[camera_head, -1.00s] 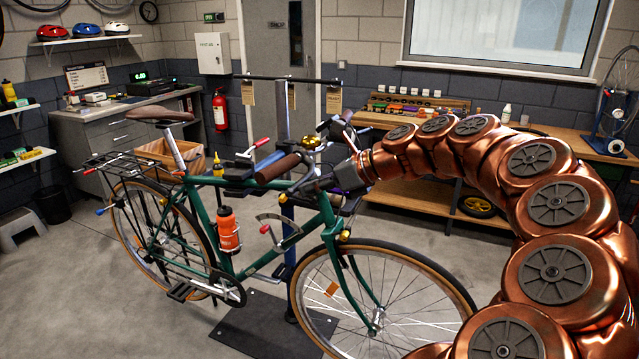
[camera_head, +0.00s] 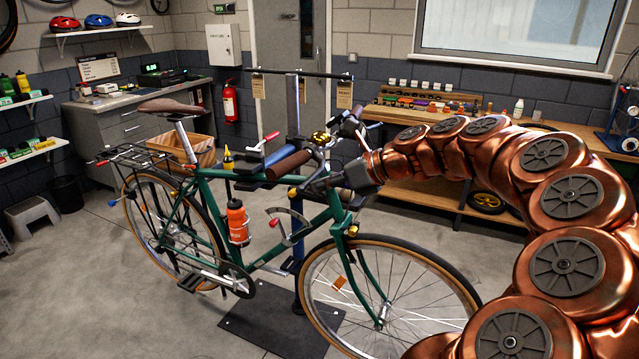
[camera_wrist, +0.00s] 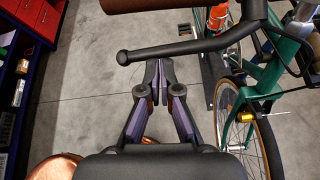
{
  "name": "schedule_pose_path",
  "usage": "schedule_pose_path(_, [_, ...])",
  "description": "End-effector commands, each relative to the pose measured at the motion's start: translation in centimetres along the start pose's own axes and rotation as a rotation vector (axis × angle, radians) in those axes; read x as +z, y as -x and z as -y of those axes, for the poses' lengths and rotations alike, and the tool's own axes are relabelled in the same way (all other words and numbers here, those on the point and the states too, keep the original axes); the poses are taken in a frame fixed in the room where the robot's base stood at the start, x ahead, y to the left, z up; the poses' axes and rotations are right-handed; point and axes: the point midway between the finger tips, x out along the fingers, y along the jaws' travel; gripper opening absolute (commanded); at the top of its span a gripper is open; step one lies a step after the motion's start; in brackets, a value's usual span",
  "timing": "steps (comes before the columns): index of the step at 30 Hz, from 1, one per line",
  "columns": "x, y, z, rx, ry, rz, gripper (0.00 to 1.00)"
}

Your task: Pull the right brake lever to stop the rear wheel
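The green bike (camera_head: 275,245) is clamped upright on a stand, front wheel (camera_head: 385,300) to the right and rear wheel (camera_head: 172,235) to the left. In the wrist view, a dark lever-like bar with a rounded end (camera_wrist: 123,57), apparently the brake lever, crosses just beyond my fingertips. A brown handlebar grip (camera_wrist: 165,4) lies past it. My gripper (camera_wrist: 158,66) has its purple-padded fingers angled in, tips together or nearly so, nothing visible between them. I cannot tell whether the tips touch the bar. In the head view, my gripper (camera_head: 322,184) is at the handlebar, its fingertips hard to make out.
The stand's base plate (camera_head: 280,325) lies on the floor under the bike. A workbench (camera_head: 440,195) runs behind my arm. A wooden crate (camera_head: 180,150) stands behind the rear wheel. An orange bottle (camera_head: 238,222) is on the frame. The floor at the front left is clear.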

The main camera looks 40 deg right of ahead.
Motion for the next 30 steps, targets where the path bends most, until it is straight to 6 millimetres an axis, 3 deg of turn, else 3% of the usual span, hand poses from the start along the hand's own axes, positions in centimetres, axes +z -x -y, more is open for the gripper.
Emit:
schedule_pose_path(11, [-0.2, 0.1, 0.1, 0.000, 0.000, 0.001, 0.00])
schedule_pose_path(20, [-2.9, 0.8, 0.5, 0.010, 0.005, -0.001, 0.00])
schedule_pose_path(30, [-2.9, 6.7, 1.2, 0.001, 0.005, 0.001, 0.00])
